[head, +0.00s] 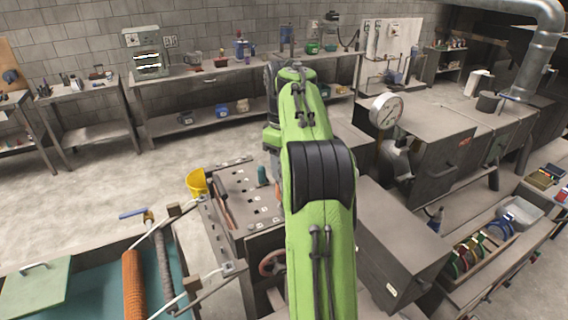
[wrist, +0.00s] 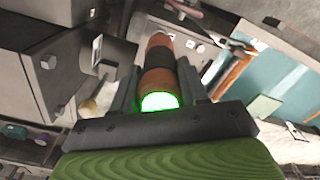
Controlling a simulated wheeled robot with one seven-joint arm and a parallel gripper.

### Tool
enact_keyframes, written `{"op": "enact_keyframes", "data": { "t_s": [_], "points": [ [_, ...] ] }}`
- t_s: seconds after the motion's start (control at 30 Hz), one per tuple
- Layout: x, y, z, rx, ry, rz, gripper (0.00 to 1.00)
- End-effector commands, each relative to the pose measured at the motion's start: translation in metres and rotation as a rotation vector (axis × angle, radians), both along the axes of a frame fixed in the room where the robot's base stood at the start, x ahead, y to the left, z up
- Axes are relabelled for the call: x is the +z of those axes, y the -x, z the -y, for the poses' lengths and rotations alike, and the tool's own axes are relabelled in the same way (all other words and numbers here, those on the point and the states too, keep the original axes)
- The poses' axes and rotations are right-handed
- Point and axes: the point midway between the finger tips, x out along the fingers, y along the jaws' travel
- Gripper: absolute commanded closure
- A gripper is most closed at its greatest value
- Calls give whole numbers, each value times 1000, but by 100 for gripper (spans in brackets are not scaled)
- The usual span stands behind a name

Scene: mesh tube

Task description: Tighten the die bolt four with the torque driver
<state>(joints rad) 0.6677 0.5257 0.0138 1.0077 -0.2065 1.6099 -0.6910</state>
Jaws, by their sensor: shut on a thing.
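My gripper (wrist: 156,80) is shut on the torque driver (wrist: 158,58), an orange and black cylinder, in the wrist view. The driver's near end glows green between the fingers; its far tip is hard to make out. A dark block (wrist: 75,75) with hex bolt heads (wrist: 48,62) is at the left of the wrist view, apart from the driver. I cannot tell which bolt is die bolt four. In the head view my green arm reaches away through the middle and hides the gripper and driver.
A grey cabinet (head: 400,245) and a round dial gauge (head: 386,110) stand right. An orange mesh tube (head: 133,285) lies front left. Floor at left is clear.

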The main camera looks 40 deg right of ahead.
Motion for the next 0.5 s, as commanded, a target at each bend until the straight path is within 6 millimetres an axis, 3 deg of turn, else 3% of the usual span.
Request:
{"op": "enact_keyframes", "data": {
  "t_s": [0.5],
  "points": [
    [-5, 0, 0, 0, 1, 2, 93]
  ]
}}
